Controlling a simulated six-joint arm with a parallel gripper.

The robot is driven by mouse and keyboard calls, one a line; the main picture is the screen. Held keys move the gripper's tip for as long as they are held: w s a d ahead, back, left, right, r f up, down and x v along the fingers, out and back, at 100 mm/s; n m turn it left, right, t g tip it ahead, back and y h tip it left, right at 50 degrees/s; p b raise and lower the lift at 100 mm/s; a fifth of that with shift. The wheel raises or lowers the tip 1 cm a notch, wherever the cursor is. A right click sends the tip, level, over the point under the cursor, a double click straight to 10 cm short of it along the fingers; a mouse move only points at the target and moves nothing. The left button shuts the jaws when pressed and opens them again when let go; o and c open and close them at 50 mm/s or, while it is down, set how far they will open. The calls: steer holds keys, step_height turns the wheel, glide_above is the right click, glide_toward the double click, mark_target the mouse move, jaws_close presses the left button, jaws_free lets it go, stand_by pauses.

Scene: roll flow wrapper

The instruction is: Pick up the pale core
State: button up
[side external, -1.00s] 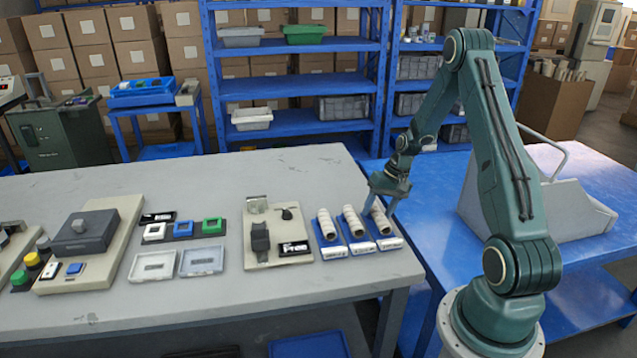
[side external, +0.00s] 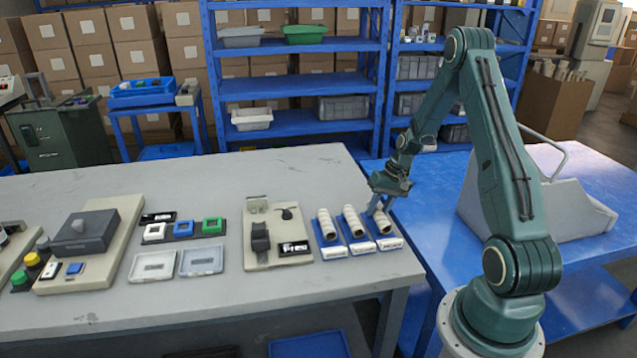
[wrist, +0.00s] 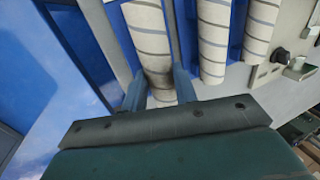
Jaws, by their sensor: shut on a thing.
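Three pale cores with wound stripes lie side by side in blue holders near the table's right end. The rightmost core (side external: 383,222) is between the fingers of my gripper (side external: 380,208). In the wrist view, my gripper (wrist: 160,90) has one finger on each side of this core (wrist: 150,40) and is shut on it. The core still appears to lie in its blue holder (side external: 390,243). The middle core (side external: 353,222) and the left core (side external: 327,225) lie apart from my gripper; they also show in the wrist view.
A beige fixture (side external: 275,215) with dark parts stands left of the cores. Two shallow clear trays (side external: 153,266) and a row of small coloured blocks (side external: 183,229) lie farther left. The table's right edge is close to my gripper. The back of the table is clear.

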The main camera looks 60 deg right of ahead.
mark_target(379, 208)
step_height(379, 208, up, 20)
stand_by(0.6)
steer(key=shift+f, duration=0.15)
stand_by(0.4)
steer(key=w+a+f, duration=0.4)
steer(key=w+a, duration=0.2)
steer(key=w, duration=0.3)
steer(key=w+a+f, duration=0.4)
steer(key=w+a, duration=0.2)
steer(key=w, duration=0.3)
steer(key=w+a+f, duration=0.4)
steer(key=w+a, duration=0.2)
steer(key=w, duration=0.4)
steer(key=shift+a+f, duration=0.3)
steer(key=shift+a, duration=0.1)
steer(key=shift+f, duration=0.15)
steer(key=shift+f, duration=3.1)
